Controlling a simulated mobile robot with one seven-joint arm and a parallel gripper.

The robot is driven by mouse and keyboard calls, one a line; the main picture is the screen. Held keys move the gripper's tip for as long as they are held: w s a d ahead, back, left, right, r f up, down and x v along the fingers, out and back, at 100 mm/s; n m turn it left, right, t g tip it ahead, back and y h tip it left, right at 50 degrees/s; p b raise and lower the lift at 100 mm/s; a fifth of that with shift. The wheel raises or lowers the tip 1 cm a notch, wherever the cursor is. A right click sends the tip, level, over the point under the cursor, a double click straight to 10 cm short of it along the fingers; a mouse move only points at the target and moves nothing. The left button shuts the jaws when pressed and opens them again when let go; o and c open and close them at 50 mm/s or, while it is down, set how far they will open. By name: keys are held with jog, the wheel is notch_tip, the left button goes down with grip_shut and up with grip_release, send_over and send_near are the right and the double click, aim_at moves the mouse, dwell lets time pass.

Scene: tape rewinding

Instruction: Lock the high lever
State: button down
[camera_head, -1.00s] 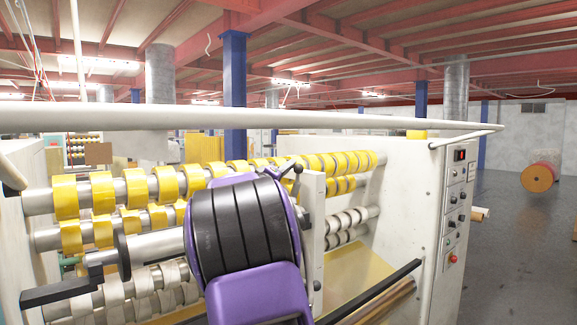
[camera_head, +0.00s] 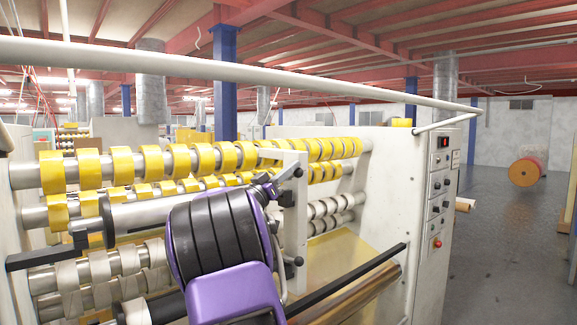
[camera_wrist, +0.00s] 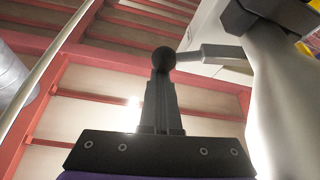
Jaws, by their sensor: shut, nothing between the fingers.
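The high lever (camera_head: 289,175) is a dark lever with a round knob, at the top of the pale upright plate (camera_head: 293,215) in the head view. In the wrist view, its ball knob (camera_wrist: 163,59) and grey rod (camera_wrist: 208,53) show at the tips of my gripper. My gripper (camera_wrist: 161,82) is shut with nothing between its fingers. Its tips overlap the knob in the picture; I cannot tell whether they touch. In the head view, my purple and black arm hides most of my gripper (camera_head: 268,188), which is just left of the lever.
Rollers with yellow tape rolls (camera_head: 165,160) run across the machine behind my arm. A second dark knob (camera_head: 299,261) sits low on the plate. A long white bar (camera_head: 250,73) crosses above. The control panel (camera_head: 440,190) is at the right, with open floor (camera_head: 510,210) beyond.

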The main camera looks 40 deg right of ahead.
jog(key=shift+s+f, duration=0.25)
jog(key=shift+f, duration=0.3)
jog(key=shift+s+f, duration=0.25)
jog(key=shift+f, duration=0.4)
